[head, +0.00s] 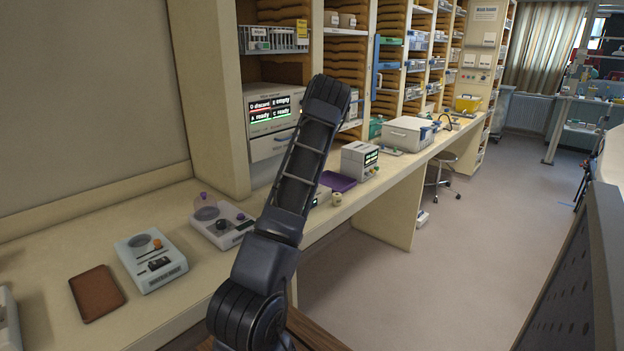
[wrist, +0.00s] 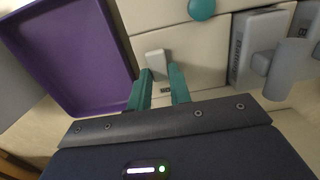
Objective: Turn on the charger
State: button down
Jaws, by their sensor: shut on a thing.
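My gripper (wrist: 160,82) shows in the wrist view, its two teal fingers close together around the lower end of a small light-grey lever-like piece (wrist: 156,62). The piece stands at the front of a cream casing (wrist: 180,45), which I take to be the charger, though no name on it can be read. A round teal knob (wrist: 201,8) sits higher on the casing. A small dark label lies between the fingers, partly covered. In the head view my arm hides the gripper.
A purple tray (wrist: 78,55) lies left of my fingers, close by; it also shows in the head view (head: 338,181). Grey blocks with lettering (wrist: 255,48) stand to the right. The head view shows other bench devices (head: 150,262), a brown tray (head: 97,292) and open floor (head: 450,260).

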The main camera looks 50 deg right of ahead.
jog(key=c, duration=1.3)
grip_release()
jog(key=shift+w+r, duration=0.15)
jog(key=shift+r, duration=2.55)
jog(key=shift+w+r, duration=0.1)
jog(key=shift+r, duration=2.55)
